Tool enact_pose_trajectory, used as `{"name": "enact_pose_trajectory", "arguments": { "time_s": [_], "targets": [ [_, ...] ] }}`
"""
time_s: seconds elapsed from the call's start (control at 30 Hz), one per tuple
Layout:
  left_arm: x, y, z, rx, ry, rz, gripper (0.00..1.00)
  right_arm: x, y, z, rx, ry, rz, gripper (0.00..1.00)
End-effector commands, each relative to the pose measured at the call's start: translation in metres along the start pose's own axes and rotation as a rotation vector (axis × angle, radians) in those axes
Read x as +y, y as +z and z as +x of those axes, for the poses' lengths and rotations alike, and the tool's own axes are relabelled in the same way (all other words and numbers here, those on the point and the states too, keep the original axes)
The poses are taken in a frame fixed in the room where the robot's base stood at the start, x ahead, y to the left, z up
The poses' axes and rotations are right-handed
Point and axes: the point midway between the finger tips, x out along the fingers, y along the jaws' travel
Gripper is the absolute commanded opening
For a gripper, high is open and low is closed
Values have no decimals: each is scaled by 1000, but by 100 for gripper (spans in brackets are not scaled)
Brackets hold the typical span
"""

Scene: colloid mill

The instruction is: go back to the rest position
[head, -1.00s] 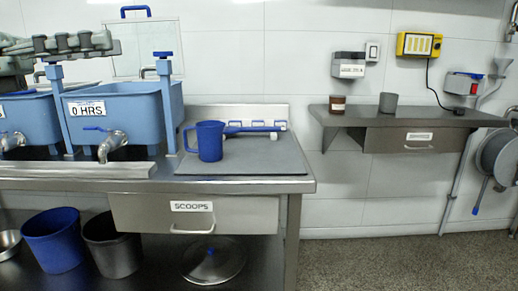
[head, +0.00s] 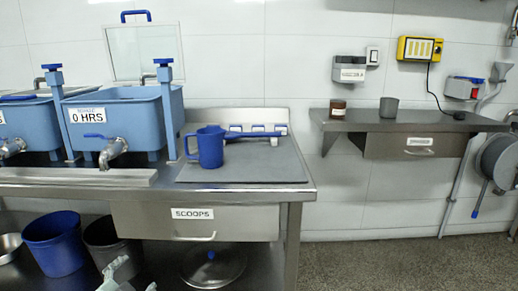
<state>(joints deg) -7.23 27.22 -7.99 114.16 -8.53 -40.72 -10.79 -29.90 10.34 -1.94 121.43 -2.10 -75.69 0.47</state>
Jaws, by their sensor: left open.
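My left gripper (head: 128,278) shows only in part at the bottom edge of the head view. It is low, in front of the bench's lower shelf and the dark bucket. Its pale fingers stand apart with nothing seen between them; the rest of it is cut off by the frame. My right gripper is not in view. A blue jug (head: 210,147) stands upright on the grey mat (head: 265,165) on the bench, clear of the left gripper.
Blue tanks (head: 115,120) with taps stand on the bench at left. The scoops drawer (head: 195,220) is shut. A blue bucket (head: 54,243), a dark bucket (head: 103,240) and a lid (head: 213,268) are below. A wall shelf (head: 400,122) is at right. Floor at right is clear.

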Motion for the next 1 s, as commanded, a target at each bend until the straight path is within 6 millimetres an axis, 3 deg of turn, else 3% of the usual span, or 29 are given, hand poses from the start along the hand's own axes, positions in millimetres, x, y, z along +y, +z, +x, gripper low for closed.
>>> {"name": "enact_pose_trajectory", "arguments": {
  "time_s": [0.03, 0.2, 0.3, 0.43, 0.63, 1.0],
  "targets": [
    [28, 27, -10, -86, 53, -69, 73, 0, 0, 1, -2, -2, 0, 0],
    [115, 112, -58, -385, 205, -268, 73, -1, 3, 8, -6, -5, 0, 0],
    [159, 149, -95, -546, 278, -364, 73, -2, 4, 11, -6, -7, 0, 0],
    [199, 180, -138, -707, 346, -450, 73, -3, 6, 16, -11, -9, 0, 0],
    [224, 198, -169, -814, 386, -503, 73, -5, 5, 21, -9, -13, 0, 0],
    [225, 198, -170, -818, 388, -503, 73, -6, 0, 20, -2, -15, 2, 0]
  ]
}}
